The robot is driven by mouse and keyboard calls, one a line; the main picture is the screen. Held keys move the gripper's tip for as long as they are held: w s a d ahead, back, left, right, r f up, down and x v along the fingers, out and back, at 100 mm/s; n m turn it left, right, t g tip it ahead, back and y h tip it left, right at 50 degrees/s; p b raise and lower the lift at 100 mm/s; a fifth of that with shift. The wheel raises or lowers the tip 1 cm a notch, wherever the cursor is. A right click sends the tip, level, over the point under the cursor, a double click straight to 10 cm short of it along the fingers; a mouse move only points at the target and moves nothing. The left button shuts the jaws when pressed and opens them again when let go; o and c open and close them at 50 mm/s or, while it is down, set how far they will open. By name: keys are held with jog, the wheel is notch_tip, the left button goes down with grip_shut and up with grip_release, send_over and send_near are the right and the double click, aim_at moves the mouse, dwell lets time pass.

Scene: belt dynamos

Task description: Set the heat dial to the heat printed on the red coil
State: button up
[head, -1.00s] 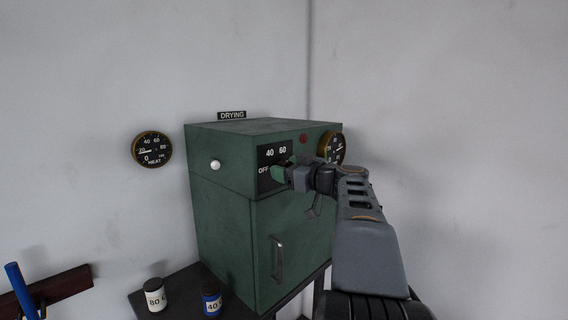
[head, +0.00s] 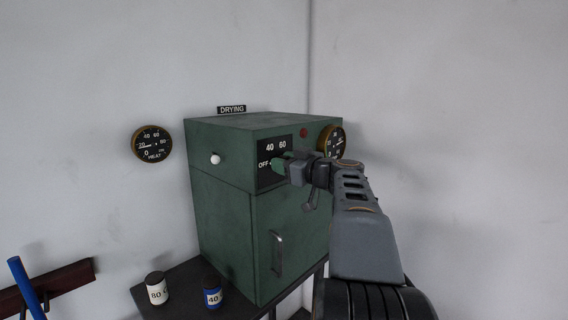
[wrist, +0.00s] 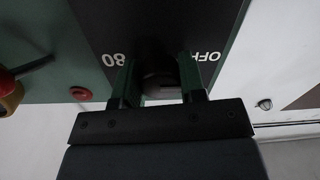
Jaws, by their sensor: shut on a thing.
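The heat dial (wrist: 160,80) is a dark round knob on the black panel (head: 264,180) at the top of the green drying oven's front. The panel reads OFF, 40 and 60 in the head view; 80 and OFF show upside down in the wrist view. My gripper (wrist: 160,92) is shut on the dial, one green finger on each side. In the head view my gripper (head: 281,167) hides the dial and the panel's right part. A small light mark shows beside OFF, but the dial's setting cannot be read surely. No red coil is in view.
The oven (head: 225,200) stands on a dark table (head: 180,302). A HEAT gauge (head: 151,144) hangs on the wall. A red button (head: 303,133) and another gauge (head: 331,139) are on the oven.

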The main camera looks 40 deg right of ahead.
jog(key=shift+f+b, duration=0.1)
jog(key=shift+b, duration=0.25)
jog(key=shift+f+m+b, duration=0.1)
jog(key=shift+m+b, duration=0.5)
jog(key=shift+m, duration=0.1)
jog(key=m+b, duration=0.2)
jog(key=shift+m, duration=0.3)
jog(key=m+b, duration=0.2)
jog(key=m, duration=0.1)
jog(key=shift+m, duration=0.4)
jog(key=m+b, duration=0.1)
jog(key=m, duration=0.2)
jog(key=shift+m, duration=0.3)
jog(key=m, duration=0.6)
jog(key=shift+h, duration=0.3)
jog(key=m+p, duration=0.1)
jog(key=m, duration=0.5)
jog(key=shift+m+p, duration=0.4)
